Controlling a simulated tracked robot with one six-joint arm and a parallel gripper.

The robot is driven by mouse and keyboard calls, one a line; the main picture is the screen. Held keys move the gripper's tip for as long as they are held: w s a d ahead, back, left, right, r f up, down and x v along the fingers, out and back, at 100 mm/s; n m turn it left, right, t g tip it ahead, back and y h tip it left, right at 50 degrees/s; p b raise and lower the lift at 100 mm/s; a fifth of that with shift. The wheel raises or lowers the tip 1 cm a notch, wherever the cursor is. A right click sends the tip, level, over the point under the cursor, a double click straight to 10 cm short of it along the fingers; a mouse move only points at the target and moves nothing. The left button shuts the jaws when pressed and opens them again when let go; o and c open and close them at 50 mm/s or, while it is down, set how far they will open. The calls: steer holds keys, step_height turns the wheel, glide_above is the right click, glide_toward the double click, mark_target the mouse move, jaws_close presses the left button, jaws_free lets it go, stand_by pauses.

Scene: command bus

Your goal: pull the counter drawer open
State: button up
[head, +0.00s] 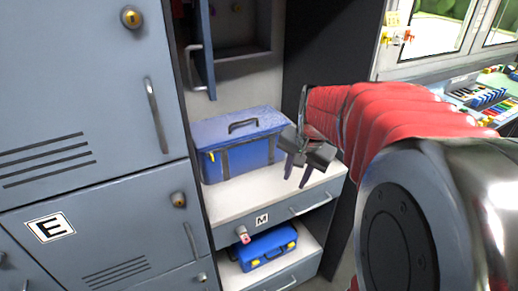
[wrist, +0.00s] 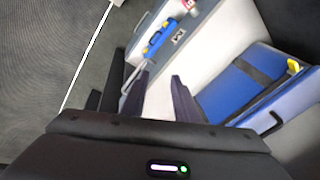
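The counter drawer (head: 280,213) is the grey front marked "M" just under the white counter top, and it looks shut. Its silver bar handle (head: 311,203) is on the right half of the front. My gripper (head: 296,180) hangs above the counter's front right part, fingers pointing down, with nothing between them. It appears above and slightly left of the handle and apart from it. In the wrist view my two dark fingers (wrist: 162,80) stand apart over the white counter. The "M" label (wrist: 180,35) shows beyond them, and the handle is partly hidden near the left finger.
A large blue box (head: 240,145) stands on the counter top (head: 232,200), close behind my gripper. A smaller blue case (head: 268,247) sits on the shelf below the drawer. Grey lockers (head: 90,100) stand left. A desk with coloured controls (head: 485,95) is at the right.

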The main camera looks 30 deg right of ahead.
mark_target(317, 205)
steer(key=w+d+f+m, duration=0.1)
steer(key=d+f+m, duration=0.4)
steer(key=d, duration=0.9)
step_height(317, 205, down, 2)
steer(key=shift+f+m+g, duration=0.1)
steer(key=shift+m+g, duration=0.3)
steer(key=shift+y, duration=0.3)
steer(key=w+f, duration=0.1)
steer(key=f, duration=0.8)
steer(key=w+f, duration=0.1)
steer(key=f, duration=0.3)
steer(key=shift+w+a+f, duration=0.1)
steer(key=shift+w+f, duration=0.1)
steer(key=shift+w, duration=0.1)
steer(key=shift+c, duration=0.7)
jaws_close()
